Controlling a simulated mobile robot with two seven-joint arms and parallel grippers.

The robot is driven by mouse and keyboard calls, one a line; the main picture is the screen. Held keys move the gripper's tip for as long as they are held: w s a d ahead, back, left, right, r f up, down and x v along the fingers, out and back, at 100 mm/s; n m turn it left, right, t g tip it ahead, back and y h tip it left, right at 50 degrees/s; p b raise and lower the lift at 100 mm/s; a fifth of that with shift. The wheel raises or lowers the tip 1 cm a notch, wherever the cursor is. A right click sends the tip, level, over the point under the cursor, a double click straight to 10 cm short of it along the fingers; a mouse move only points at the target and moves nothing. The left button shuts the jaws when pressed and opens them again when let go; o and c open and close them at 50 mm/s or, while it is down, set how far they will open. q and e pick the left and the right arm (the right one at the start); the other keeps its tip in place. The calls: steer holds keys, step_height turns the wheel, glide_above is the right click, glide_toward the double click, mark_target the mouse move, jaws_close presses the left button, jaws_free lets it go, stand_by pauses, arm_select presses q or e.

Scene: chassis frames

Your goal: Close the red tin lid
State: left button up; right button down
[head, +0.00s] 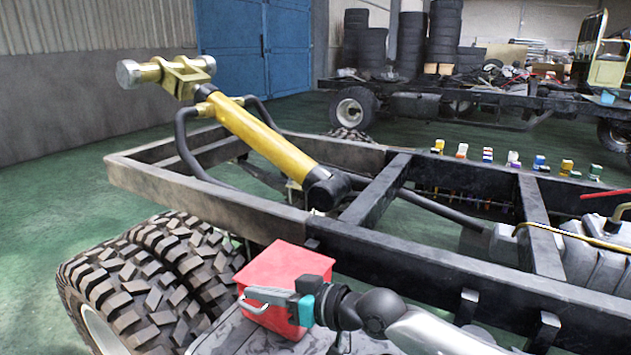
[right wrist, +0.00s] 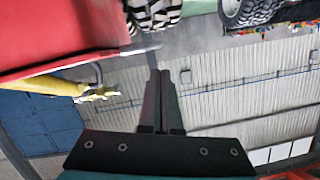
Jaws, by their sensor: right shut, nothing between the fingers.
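The red tin (head: 292,264) stands on a grey surface beside the big tyre in the head view. Its top looks flat and level, with no gap that I can make out. A silver handle (head: 253,307) is on its front. My right gripper (head: 252,293) is shut and empty, its fingers pointing left across the tin's front near the handle. I cannot tell whether they touch it. In the right wrist view the shut fingers (right wrist: 158,74) stand beside a red face of the tin (right wrist: 65,35), which fills the upper left. My left gripper is out of view.
A large treaded tyre (head: 150,275) is left of the tin. The dark chassis rail (head: 400,262) runs close behind and right of it. A yellow cylinder (head: 250,140) lies across the frame. Green floor (head: 50,200) is clear at the left.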

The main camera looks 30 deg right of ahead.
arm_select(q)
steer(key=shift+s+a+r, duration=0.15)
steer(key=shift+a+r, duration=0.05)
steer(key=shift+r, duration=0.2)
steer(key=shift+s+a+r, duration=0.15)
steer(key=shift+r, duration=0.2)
arm_select(e)
steer(key=shift+a+f+n+h, duration=0.15)
steer(key=shift+f+n+h, duration=0.25)
steer(key=shift+f, duration=0.75)
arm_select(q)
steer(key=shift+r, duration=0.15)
arm_select(e)
steer(key=shift+r, duration=0.1)
